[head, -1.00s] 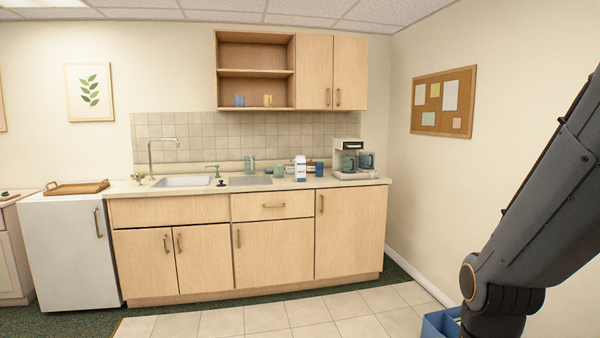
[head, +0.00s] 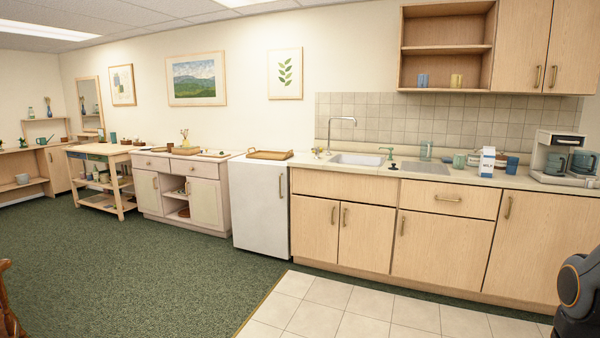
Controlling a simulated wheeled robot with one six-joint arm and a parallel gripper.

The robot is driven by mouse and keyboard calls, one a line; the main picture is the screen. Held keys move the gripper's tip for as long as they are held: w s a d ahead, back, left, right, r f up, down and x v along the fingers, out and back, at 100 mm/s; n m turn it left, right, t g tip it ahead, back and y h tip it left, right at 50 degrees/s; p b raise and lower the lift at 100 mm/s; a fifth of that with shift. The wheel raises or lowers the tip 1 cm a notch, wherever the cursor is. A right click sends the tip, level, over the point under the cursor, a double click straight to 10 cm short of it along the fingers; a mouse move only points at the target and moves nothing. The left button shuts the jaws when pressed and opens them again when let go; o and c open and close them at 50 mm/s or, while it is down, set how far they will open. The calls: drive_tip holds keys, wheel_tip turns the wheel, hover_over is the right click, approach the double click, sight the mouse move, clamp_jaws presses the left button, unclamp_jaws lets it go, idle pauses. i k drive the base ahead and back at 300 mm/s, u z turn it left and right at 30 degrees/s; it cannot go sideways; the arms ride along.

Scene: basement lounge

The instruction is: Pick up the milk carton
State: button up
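The milk carton (head: 487,161) is white and blue with lettering on its front. It stands upright on the kitchen counter (head: 449,182), between the sink and the coffee maker, close to the counter's front part. A small part of my arm shows at the lower right edge of the head view. My gripper is out of view, so its state is hidden.
A coffee maker (head: 563,157) stands right of the carton, with a blue cup (head: 512,165) and a green mug (head: 459,161) nearby. A white fridge (head: 259,208) stands left of the cabinets. Tiled floor (head: 345,310) and green carpet (head: 170,265) before them are clear.

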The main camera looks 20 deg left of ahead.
sight(488, 158)
drive_tip(key=u, duration=0.8)
drive_tip(key=i, duration=0.7)
drive_tip(key=u, duration=0.8)
drive_tip(key=i, duration=2.1)
drive_tip(key=z, duration=1.05)
drive_tip(key=i, duration=0.65)
drive_tip(key=z, duration=0.55)
